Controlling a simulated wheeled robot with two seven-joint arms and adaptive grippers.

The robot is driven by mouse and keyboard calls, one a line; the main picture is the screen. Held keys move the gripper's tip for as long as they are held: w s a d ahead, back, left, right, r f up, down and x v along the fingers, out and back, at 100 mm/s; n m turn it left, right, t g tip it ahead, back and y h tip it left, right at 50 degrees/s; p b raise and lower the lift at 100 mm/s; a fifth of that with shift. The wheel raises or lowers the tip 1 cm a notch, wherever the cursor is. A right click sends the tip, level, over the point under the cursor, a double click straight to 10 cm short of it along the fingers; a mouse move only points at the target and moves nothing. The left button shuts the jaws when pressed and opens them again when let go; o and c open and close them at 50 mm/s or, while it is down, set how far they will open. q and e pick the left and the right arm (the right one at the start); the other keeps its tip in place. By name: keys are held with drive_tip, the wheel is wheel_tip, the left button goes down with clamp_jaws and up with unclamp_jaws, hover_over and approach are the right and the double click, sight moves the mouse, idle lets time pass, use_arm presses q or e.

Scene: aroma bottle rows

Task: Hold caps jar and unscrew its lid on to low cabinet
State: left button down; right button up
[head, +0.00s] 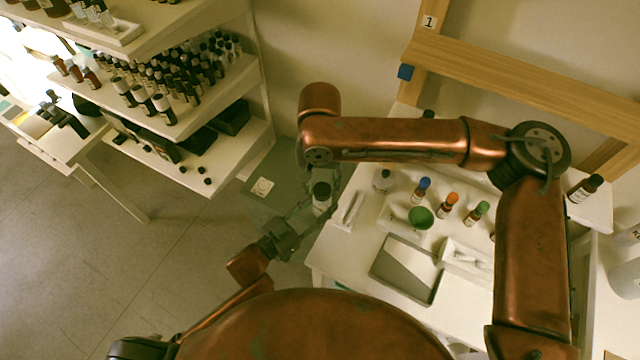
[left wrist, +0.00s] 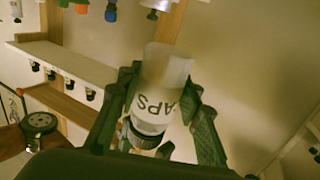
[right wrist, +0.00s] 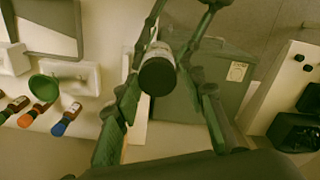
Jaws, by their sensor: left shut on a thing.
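The caps jar (head: 322,205) is white with a black lid (head: 321,188). In the left wrist view the jar (left wrist: 162,85) shows letters reading "APS". My left gripper (head: 305,211) is shut on the jar body and holds it in the air beside the table; its fingers flank the jar in the left wrist view. In the right wrist view the lid (right wrist: 157,77) faces the camera. My right gripper (right wrist: 165,112) is open above the jar, its fingers spread with gaps on both sides of the lid. The grey-green low cabinet (head: 262,203) stands behind.
The white table (head: 335,262) on the right holds a grey tray (head: 385,262), a green funnel (head: 421,217) and several small coloured-cap bottles. A white shelf unit (head: 225,165) with many bottles stands at the left. The cabinet top has a small white label (head: 262,187) and bare space.

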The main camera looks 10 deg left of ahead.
drive_tip(key=shift+s+a, duration=0.1)
drive_tip(key=shift+a, duration=0.2)
drive_tip(key=c, duration=0.7)
drive_tip(key=n, duration=0.6)
drive_tip(key=shift+s+n, duration=0.15)
drive_tip(key=shift+n, duration=0.25)
drive_tip(key=shift+c, duration=0.2)
drive_tip(key=n, duration=0.6)
drive_tip(key=shift+d+r, duration=0.1)
drive_tip(key=shift+d, duration=0.05)
drive_tip(key=n, duration=0.6)
drive_tip(key=shift+d, duration=0.1)
drive_tip(key=n, duration=0.4)
drive_tip(key=shift+d, duration=0.1)
drive_tip(key=n, duration=0.3)
drive_tip(key=shift+n, duration=0.4)
drive_tip(key=n, duration=0.4)
drive_tip(key=shift+w+d, duration=0.15)
drive_tip(key=shift+w, duration=0.05)
drive_tip(key=n, duration=0.5)
drive_tip(key=shift+w+n, duration=0.25)
drive_tip(key=shift+n, duration=0.05)
drive_tip(key=shift+d, duration=0.1)
